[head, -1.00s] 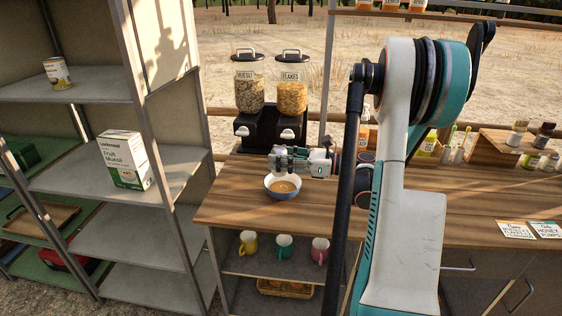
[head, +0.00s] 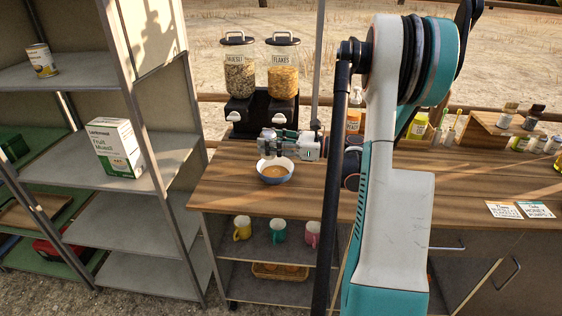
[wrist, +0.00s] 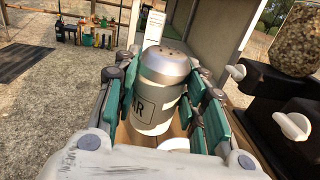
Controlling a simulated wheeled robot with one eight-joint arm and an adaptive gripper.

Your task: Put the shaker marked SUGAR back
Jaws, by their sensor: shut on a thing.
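My gripper (head: 272,142) is above the bowl in the head view, over the left end of the wooden counter. In the wrist view its green-padded fingers (wrist: 164,108) are shut on the shaker (wrist: 157,104). The shaker has a pale body, a silver cap with holes at the upper end, and a dark-framed label. Only the letters "AR" show; a finger hides the rest. In the head view I cannot make the shaker out clearly among the fingers. The white and blue bowl (head: 286,177) holds something brown.
Two cereal dispensers (head: 262,85) stand behind the gripper. Several bottles and jars stand on and before a wooden riser (head: 488,126) at the right. Mugs (head: 279,231) are on the shelf below. Metal shelving (head: 130,262) is on the left.

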